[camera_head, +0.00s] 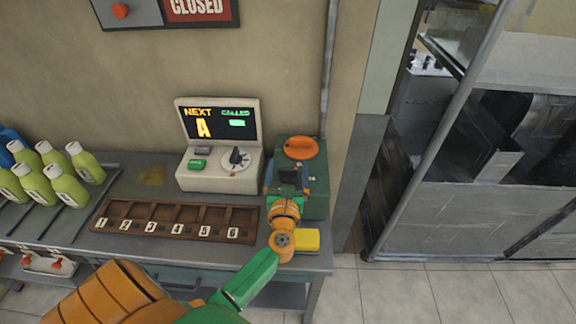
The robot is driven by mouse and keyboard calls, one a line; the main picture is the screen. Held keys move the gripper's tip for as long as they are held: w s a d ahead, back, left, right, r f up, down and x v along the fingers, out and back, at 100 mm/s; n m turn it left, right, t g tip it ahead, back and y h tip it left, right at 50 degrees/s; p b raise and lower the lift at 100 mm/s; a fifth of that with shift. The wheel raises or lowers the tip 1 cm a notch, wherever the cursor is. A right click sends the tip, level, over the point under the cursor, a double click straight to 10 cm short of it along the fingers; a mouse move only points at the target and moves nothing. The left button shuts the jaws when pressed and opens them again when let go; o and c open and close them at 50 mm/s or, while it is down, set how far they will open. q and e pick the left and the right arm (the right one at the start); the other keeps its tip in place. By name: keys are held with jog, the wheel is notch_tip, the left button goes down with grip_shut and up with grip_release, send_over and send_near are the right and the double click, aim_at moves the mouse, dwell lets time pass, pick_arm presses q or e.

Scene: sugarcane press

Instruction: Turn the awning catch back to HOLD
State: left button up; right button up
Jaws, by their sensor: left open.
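No part in view carries a readable HOLD mark, so I cannot tell for sure which is the awning catch. A green box (316,206) with a round orange part (300,148) on top stands at the right end of the counter, beside a grey pole (329,70) on the wall. My left arm reaches in from the bottom, and my left gripper (289,178) is open in front of the box, just below the orange part. The gripper and wrist hide much of the box's front. I cannot tell whether the fingers touch it. My right gripper is out of view.
A white console (218,178) with a lit screen and a dial (238,159) stands left of the box. A numbered wooden tray (175,220) and a yellow sponge-like block (306,240) lie in front. Several green bottles (65,185) stand at left. A metal-framed glass panel (440,235) is at right.

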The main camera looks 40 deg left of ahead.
pick_arm(q)
jog(key=shift+w+a, duration=0.15)
jog(key=shift+w, duration=0.05)
jog(key=shift+s, duration=0.1)
jog(key=shift+r, duration=0.1)
jog(key=c, duration=1.4)
